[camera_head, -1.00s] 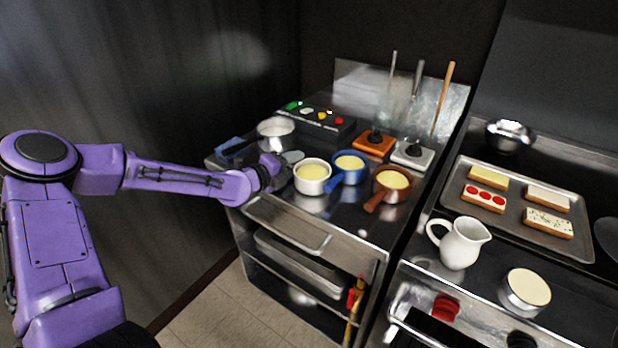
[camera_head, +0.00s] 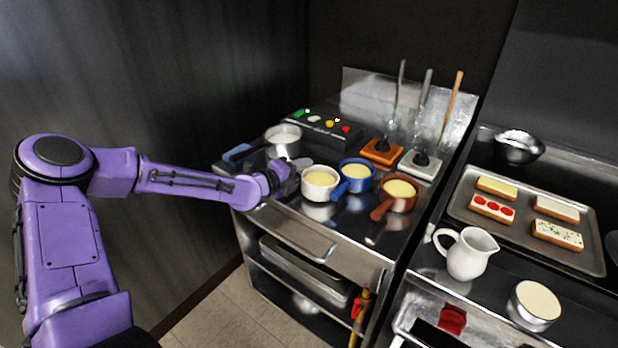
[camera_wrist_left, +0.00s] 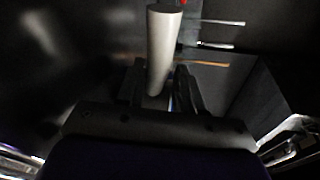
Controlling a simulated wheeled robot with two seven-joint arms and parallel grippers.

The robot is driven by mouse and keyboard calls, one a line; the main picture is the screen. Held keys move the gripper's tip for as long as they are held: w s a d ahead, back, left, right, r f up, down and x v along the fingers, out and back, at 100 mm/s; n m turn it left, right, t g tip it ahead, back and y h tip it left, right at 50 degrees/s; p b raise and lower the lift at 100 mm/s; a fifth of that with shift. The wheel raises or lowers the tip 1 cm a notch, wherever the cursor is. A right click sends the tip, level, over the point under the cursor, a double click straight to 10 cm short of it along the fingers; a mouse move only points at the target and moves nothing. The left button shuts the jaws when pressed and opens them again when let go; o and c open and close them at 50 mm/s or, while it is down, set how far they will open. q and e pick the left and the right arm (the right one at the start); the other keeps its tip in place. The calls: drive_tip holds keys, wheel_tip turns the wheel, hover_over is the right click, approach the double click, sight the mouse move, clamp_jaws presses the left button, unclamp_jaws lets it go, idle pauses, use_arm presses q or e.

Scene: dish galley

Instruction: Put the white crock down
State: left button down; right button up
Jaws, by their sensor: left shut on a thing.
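The white crock (camera_head: 319,184), filled with something pale yellow, is upright at the front of the steel counter, left of a blue crock (camera_head: 357,175) and a brown crock (camera_head: 399,192). My left gripper (camera_head: 285,173) reaches in from the left and is at the white crock's left side, shut on its handle. In the left wrist view a pale, rounded bar, seemingly that handle (camera_wrist_left: 162,50), stands between the fingers. The bowl of the crock is not clear there. I cannot tell whether the crock's base touches the counter. My right gripper is out of view.
A pale pot (camera_head: 283,139) stands just behind the gripper. Orange (camera_head: 381,152) and grey (camera_head: 419,166) blocks and a button panel (camera_head: 322,124) lie behind the crocks. A white jug (camera_head: 468,254) and a tray (camera_head: 470,213) are at the right. A narrow counter strip in front is clear.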

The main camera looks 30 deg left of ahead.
use_arm(q)
wheel_tip(320, 180, up, 2)
drive_tip(key=shift+r, duration=0.25)
drive_tip(key=s+d+r+p, duration=0.3)
drive_tip(key=s+r+p, duration=0.4)
drive_tip(key=s+r, duration=0.3)
drive_tip(key=s, duration=0.3)
drive_tip(key=shift+s, duration=0.35)
